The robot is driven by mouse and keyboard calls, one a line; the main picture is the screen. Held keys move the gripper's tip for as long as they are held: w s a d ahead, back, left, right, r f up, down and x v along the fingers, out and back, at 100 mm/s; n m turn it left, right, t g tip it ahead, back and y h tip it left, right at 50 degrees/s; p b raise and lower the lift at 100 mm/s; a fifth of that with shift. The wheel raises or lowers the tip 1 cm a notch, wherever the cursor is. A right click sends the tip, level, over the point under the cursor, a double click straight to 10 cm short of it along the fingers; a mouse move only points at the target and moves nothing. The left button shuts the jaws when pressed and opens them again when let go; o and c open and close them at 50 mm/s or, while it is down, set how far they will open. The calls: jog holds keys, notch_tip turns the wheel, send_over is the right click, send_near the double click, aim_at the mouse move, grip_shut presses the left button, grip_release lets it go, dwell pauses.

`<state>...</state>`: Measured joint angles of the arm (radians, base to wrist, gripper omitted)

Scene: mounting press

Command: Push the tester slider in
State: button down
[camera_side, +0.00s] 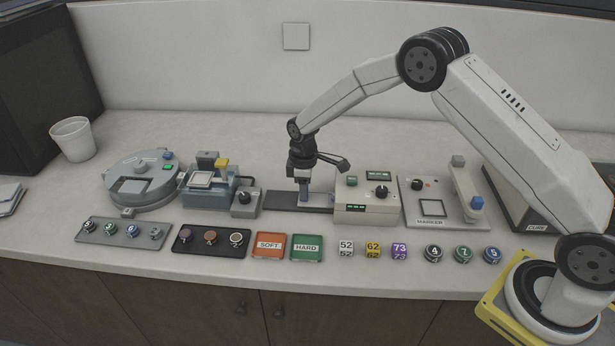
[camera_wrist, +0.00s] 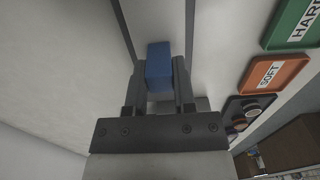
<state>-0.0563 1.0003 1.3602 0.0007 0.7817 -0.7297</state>
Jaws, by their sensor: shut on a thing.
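The tester (camera_side: 367,204) is a beige box with a dial and green displays, right of my gripper in the side view. A dark flat rail (camera_side: 283,200) runs out from its left side. The slider (camera_side: 318,199) is a grey plate on this rail, its right end close to the tester. My gripper (camera_side: 303,184) points down over the slider. In the wrist view my gripper (camera_wrist: 159,82) is shut on the slider's blue handle (camera_wrist: 158,62), which stands up between the fingers. The handle's lower part is hidden in the wrist view.
Left of the rail stands a blue-grey press (camera_side: 210,188) with a grey knob box. The marker station (camera_side: 445,200) is right of the tester. In front lie an orange SOFT tray (camera_side: 269,246), a green HARD tray (camera_side: 307,248), and several cubes and round pieces.

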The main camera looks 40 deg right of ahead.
aim_at(319, 200)
jog(key=shift+s+d, duration=1.35)
jog(key=shift+d, duration=0.05)
jog(key=shift+c, duration=2.2)
grip_release()
jog(key=shift+r, duration=0.1)
jog(key=shift+r, duration=0.4)
notch_tip(319, 200, up, 7)
